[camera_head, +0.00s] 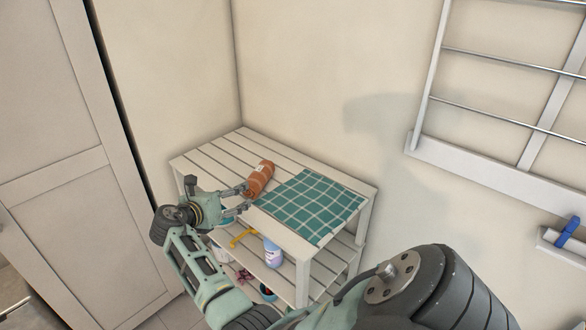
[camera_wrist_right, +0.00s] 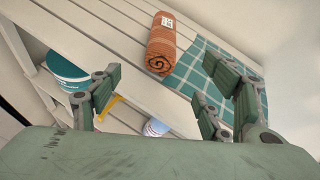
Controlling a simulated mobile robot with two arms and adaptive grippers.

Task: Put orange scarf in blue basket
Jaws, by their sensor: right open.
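The orange scarf (camera_head: 259,179) is a rolled brown-orange bundle with a white label, lying on the top of a white slatted shelf (camera_head: 210,155). In the right wrist view the scarf (camera_wrist_right: 162,45) shows its spiral end towards me. My right gripper (camera_head: 244,198) is at the shelf's front edge, just short of the scarf. In the right wrist view the right gripper (camera_wrist_right: 158,90) has its fingers spread apart, with nothing between them, and the scarf lies beyond them. No blue basket can be made out. My left gripper is not in view.
A teal checked cloth (camera_head: 312,204) lies flat beside the scarf. The lower shelf holds a lilac bottle (camera_head: 272,254), a yellow item (camera_head: 243,237) and a teal tub (camera_wrist_right: 66,72). Walls stand close behind the shelf. A wall rack (camera_head: 490,160) hangs at right.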

